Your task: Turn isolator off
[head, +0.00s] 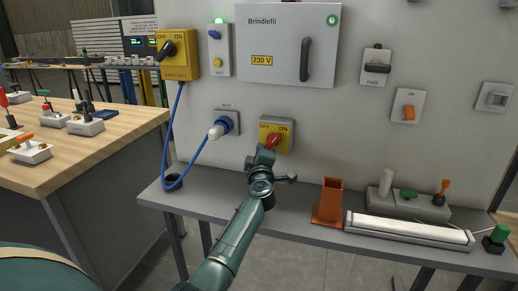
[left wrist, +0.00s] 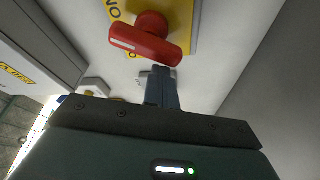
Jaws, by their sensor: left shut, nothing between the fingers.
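The isolator is a yellow plate (head: 265,127) on the grey panel with a red rotary handle (head: 273,141) and the words OFF and ON. In the left wrist view the red handle (left wrist: 147,40) is a bar lying across the picture, with part of the yellow plate (left wrist: 186,12) behind it. My left gripper (head: 264,156) is just below and in front of the handle, partly covering the plate. Its fingers (left wrist: 161,88) are shut and empty, with their tips close to the bar. I cannot tell whether they touch it. My right gripper is not in view.
A yellow switch box (head: 178,54) with a black handle sits upper left. A grey shelf (head: 290,220) below holds an orange holder (head: 329,203) and a white bar (head: 408,231). A wooden-topped bench (head: 80,150) stands left.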

